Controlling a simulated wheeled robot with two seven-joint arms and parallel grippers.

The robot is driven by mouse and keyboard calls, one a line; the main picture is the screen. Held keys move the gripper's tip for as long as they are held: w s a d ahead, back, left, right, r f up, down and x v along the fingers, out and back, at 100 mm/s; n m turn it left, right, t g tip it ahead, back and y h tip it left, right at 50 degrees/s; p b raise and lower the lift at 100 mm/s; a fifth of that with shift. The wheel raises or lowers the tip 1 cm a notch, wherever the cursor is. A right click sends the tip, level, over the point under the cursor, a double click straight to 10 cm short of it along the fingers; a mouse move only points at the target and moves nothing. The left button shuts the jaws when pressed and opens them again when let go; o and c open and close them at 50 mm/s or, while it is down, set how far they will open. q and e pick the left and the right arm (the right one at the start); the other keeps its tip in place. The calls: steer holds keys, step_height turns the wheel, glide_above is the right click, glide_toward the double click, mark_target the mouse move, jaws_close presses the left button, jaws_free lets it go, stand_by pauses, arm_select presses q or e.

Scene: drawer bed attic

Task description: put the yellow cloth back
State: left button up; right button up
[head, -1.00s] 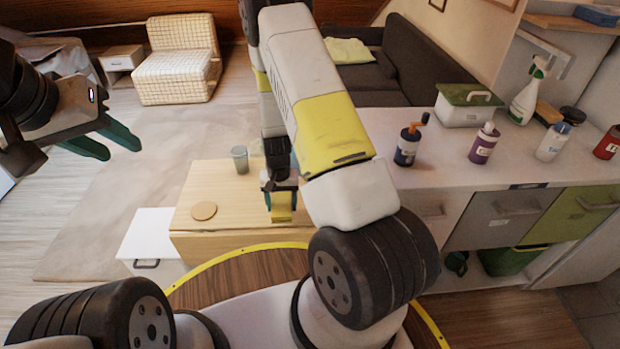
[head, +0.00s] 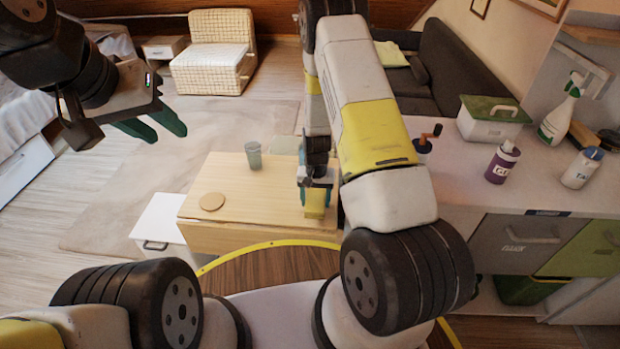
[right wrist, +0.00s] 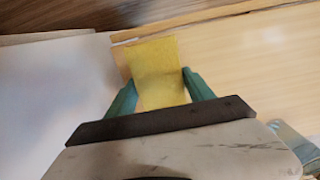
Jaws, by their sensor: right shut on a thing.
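The yellow cloth (head: 314,211) is a small flat piece that hangs below my right gripper (head: 316,190), at the right side of the low wooden table in the head view. The right wrist view shows the cloth (right wrist: 158,72) between the two teal fingers of my right gripper (right wrist: 160,90), which is shut on it. The cloth sticks out past the fingertips. Whether it touches the table is unclear. My left gripper (head: 160,128) is open and empty, in the air at the upper left of the head view.
The wooden table (head: 235,185) holds a grey cup (head: 253,155) and a round coaster (head: 212,201). A white drawer (head: 160,232) stands at its left. On the right, a counter (head: 460,185) bears bottles and a green-lidded box (head: 490,118).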

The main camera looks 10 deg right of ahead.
mark_target(318, 202)
steer(key=shift+w+d+f, duration=0.1)
steer(key=shift+w+d, duration=0.2)
steer(key=shift+w, duration=0.2)
steer(key=shift+w+d, duration=0.3)
steer(key=shift+w, duration=0.2)
steer(key=shift+w+d+f, duration=0.1)
steer(key=shift+w+f, duration=0.05)
steer(key=shift+f, duration=1.6)
steer(key=shift+f, duration=0.1)
steer(key=o, duration=1.3)
